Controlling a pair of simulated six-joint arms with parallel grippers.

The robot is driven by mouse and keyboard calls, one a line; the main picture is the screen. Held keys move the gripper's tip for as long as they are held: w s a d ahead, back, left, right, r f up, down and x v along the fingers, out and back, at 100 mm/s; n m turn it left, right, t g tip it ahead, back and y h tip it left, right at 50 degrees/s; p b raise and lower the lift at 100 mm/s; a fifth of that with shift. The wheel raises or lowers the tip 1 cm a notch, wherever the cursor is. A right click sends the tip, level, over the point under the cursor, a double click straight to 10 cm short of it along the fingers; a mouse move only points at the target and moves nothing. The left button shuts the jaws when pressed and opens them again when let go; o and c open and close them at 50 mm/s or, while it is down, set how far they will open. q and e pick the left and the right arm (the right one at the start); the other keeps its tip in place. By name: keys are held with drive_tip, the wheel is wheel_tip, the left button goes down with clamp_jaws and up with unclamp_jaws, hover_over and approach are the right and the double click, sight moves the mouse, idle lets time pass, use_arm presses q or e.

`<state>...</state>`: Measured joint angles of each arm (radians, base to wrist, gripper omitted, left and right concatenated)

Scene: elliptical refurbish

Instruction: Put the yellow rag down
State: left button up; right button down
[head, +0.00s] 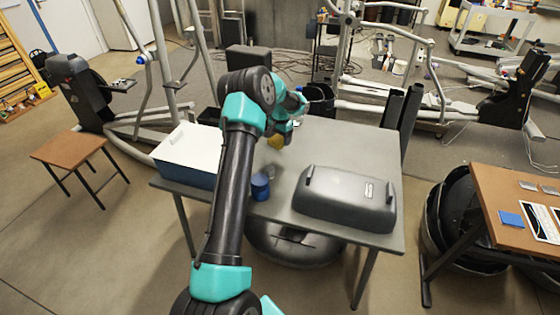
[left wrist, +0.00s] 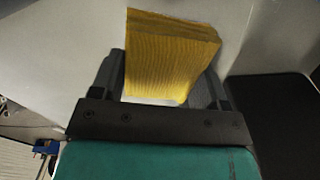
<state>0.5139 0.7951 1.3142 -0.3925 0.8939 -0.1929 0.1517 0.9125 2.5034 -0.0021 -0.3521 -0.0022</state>
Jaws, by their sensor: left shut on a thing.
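The yellow rag (head: 276,142) shows as a small patch above the grey table in the head view, partly hidden by my left arm. In the left wrist view the yellow rag (left wrist: 170,50) is a folded, ribbed block between the two dark fingers. My left gripper (left wrist: 165,82) is shut on it. In the head view my left gripper (head: 281,137) is over the middle of the grey table (head: 335,150). I cannot tell whether the rag touches the tabletop. My right gripper is not in view.
A blue cylinder (head: 260,187) stands near the front, and a dark grey cover (head: 345,197) lies at the front right. A black bin (head: 320,98) is behind. The table's back right is clear.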

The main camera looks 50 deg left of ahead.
use_arm(q)
drive_tip(key=shift+f, duration=0.1)
hover_over(281, 159)
drive_tip(key=shift+s+f, duration=0.15)
drive_tip(key=shift+f, duration=2.85)
drive_tip(key=shift+f, duration=1.85)
drive_tip(key=shift+f, duration=0.1)
drive_tip(key=o, duration=0.8)
wheel_tip(281, 159, up, 12)
drive_tip(key=shift+r, duration=0.1)
